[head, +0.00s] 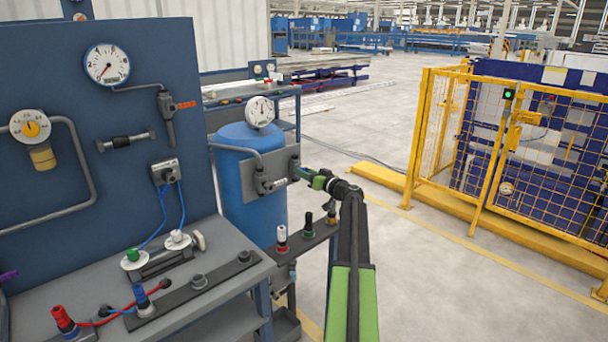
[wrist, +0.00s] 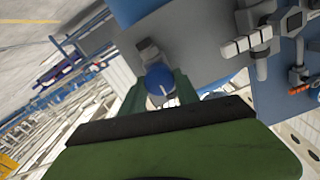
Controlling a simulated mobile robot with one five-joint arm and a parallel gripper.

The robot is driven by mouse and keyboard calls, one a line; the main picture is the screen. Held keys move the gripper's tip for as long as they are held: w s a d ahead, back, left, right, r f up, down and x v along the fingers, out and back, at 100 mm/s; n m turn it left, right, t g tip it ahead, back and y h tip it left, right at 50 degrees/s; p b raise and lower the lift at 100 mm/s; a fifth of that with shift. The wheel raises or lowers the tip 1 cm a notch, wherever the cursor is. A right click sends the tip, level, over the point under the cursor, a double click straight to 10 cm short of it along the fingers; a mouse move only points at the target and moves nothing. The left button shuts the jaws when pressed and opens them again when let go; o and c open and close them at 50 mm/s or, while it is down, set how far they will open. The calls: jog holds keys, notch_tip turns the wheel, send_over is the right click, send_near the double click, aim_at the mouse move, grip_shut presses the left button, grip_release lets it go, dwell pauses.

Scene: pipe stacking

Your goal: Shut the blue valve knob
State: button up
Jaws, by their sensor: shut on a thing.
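The blue valve knob (wrist: 159,80) shows in the wrist view as a round blue cap with a white line across its face. It sits on a grey fitting on a plate. My gripper (wrist: 160,92) is shut on it, with a green finger on each side. In the head view my gripper (head: 305,174) is at the grey plate (head: 258,178) fixed to the front of the blue tank (head: 240,207). The knob itself is hidden by the gripper there.
A gauge (head: 259,112) tops the tank. The workbench (head: 215,302) with hoses and connectors is at the left. A yellow fence (head: 425,140) stands at the right, with clear floor before it.

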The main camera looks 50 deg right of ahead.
jog(key=shift+s+a, duration=0.15)
jog(key=shift+a, duration=0.2)
grip_shut()
jog(key=shift+d, duration=0.3)
jog(key=shift+m, duration=0.4)
jog(key=m, duration=1.7)
jog(key=shift+d+f, duration=0.1)
jog(key=shift+d, duration=0.15)
